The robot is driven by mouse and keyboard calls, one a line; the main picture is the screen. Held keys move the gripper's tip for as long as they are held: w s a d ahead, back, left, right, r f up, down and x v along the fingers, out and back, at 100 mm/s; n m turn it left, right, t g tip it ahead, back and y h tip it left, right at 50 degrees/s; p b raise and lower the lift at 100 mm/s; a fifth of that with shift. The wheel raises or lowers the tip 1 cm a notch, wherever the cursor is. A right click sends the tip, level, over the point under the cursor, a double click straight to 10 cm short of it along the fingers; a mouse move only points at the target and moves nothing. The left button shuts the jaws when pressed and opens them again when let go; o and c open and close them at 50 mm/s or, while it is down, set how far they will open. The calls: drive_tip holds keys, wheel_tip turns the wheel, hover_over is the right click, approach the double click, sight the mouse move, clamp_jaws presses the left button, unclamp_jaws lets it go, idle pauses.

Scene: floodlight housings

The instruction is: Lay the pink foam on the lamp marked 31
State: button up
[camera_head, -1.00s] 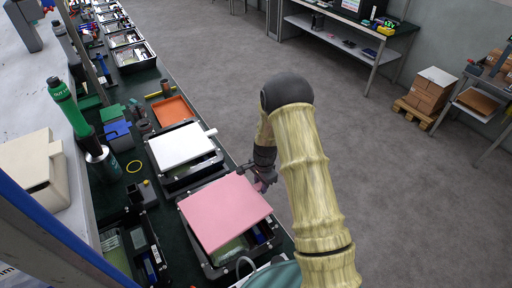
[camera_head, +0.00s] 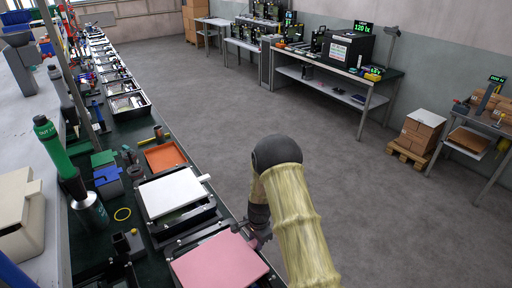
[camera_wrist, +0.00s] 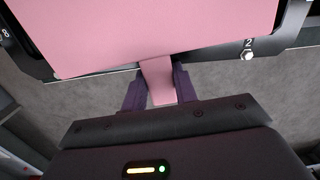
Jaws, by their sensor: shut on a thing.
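The pink foam (camera_head: 220,264) is a flat square sheet with a narrow tab, lying over a black lamp housing (camera_head: 196,239) at the bottom of the head view. In the wrist view the pink foam (camera_wrist: 140,30) fills the top, and its tab runs between the fingers. My gripper (camera_wrist: 160,88) is shut on that tab. In the head view my gripper (camera_head: 257,240) is at the foam's right edge. The wrist view shows a housing rim (camera_wrist: 293,25) with a "2" and an "8" at its corners. I cannot read a 31 or tell whether the foam touches the housing.
A white sheet (camera_head: 172,193) with a tab covers the neighbouring housing. Beyond it are an orange tray (camera_head: 165,156) and several open housings along the green bench. A green-topped bottle (camera_head: 52,145) stands at the left.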

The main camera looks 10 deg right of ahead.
drive_tip(key=shift+s+f, duration=0.2)
drive_tip(key=shift+f, duration=0.15)
